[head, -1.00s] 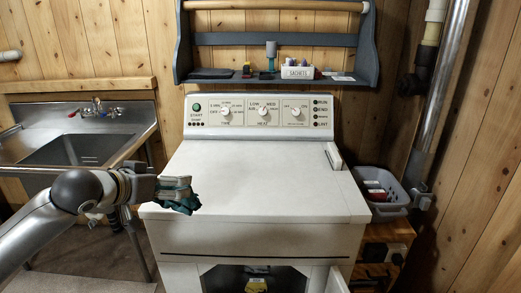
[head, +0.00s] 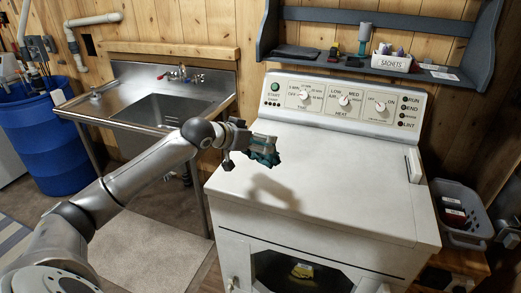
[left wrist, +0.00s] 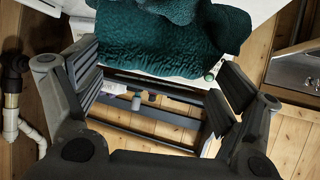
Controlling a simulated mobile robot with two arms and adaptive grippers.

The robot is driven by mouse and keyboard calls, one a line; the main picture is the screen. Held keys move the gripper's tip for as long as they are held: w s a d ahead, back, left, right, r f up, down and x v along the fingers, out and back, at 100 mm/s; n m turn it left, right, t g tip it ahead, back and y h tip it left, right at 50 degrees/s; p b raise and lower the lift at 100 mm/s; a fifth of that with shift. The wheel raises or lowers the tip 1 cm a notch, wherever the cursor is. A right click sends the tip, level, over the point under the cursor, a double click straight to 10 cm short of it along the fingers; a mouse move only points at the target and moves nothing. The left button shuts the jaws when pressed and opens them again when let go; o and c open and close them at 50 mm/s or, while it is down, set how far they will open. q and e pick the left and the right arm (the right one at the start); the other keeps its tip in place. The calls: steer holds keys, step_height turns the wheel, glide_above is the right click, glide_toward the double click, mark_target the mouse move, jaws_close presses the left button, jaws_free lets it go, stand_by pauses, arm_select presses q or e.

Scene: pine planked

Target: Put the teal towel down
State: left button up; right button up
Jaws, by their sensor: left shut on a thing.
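My left gripper (head: 262,147) is shut on the teal towel (head: 266,158), a small bunched cloth, and holds it above the left part of the white dryer's top (head: 340,190). A shadow lies on the dryer top below it, and the towel appears clear of the surface. In the left wrist view the towel (left wrist: 175,40) fills the top middle, beyond and between the two fingers of my left gripper (left wrist: 160,85). The fingers hide part of the towel in the head view. My right gripper is not in view.
The dryer top is bare. A blue-grey shelf (head: 350,45) with a sachets box (head: 391,62) hangs above the dryer's control panel. A steel sink (head: 165,110) and a blue barrel (head: 50,140) stand left. A grey basket (head: 462,215) is at right. The dryer's front opening (head: 300,272) is dark.

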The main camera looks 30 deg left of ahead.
arm_select(q)
steer(key=w+f, duration=0.1)
steer(key=f, duration=0.1)
steer(key=w+a+f, duration=0.1)
steer(key=w+f, duration=0.1)
steer(key=w+f+p, duration=0.1)
steer(key=shift+w+a+f, duration=0.15)
steer(key=shift+a+f, duration=0.2)
steer(key=shift+f, duration=0.05)
step_height(320, 180, down, 2)
steer(key=shift+f, duration=0.45)
steer(key=o, duration=0.9)
steer(key=shift+f, duration=0.15)
steer(key=shift+c, duration=0.2)
